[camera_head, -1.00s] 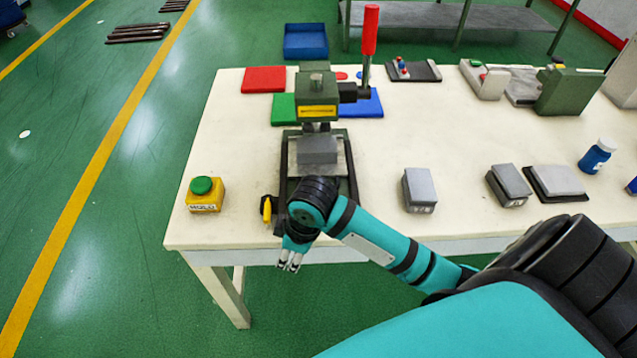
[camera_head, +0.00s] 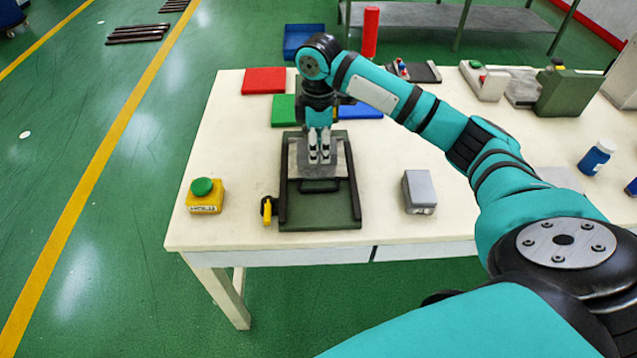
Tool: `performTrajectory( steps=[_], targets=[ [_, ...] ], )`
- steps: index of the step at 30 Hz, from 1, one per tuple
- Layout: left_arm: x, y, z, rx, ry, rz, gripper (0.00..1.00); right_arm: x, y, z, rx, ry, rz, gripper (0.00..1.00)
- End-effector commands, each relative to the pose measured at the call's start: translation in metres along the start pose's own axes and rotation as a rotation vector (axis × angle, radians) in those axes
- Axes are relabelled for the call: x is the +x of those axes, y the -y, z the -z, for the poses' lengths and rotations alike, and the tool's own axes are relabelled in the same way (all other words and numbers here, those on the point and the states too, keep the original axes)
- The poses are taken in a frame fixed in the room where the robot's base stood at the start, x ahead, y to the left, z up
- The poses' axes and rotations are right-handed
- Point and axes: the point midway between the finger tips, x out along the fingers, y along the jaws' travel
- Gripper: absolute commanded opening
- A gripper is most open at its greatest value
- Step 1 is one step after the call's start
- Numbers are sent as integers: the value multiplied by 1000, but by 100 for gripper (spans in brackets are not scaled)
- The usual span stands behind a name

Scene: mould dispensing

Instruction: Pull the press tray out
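The press tray (camera_head: 301,172) is a flat grey plate with a dark handle (camera_head: 320,186) at its front edge. It lies in the dark green press base (camera_head: 320,213), which has black side rails. My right gripper (camera_head: 319,161) points down over the middle of the tray, behind the handle. Its two fingers are close together with a narrow gap; whether they hold anything or touch the tray is unclear. My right wrist and forearm cover most of the press head. The grey block on the tray cannot be made out behind the fingers. My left gripper is not in view.
A yellow box with a green button (camera_head: 203,187) stands left of the press. A yellow lever (camera_head: 267,207) sits by the base's left side. A grey block (camera_head: 420,190) stands to the right.

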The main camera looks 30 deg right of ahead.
Motion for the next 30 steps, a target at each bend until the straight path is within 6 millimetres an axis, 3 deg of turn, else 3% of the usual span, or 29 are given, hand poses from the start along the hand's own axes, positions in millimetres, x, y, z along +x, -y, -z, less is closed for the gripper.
performTrajectory(
  steps=[9, 15, 21, 30],
  targets=[
    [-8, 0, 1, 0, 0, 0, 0, 72, 1, 0, 0, 2, 3, 34],
    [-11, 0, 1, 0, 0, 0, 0, 107, 1, 0, 0, 0, 0, 34],
    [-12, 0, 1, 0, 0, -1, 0, 127, 0, 0, -1, 0, -1, 34],
    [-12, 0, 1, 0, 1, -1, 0, 131, 0, 0, -1, -1, -2, 34]
  ],
)
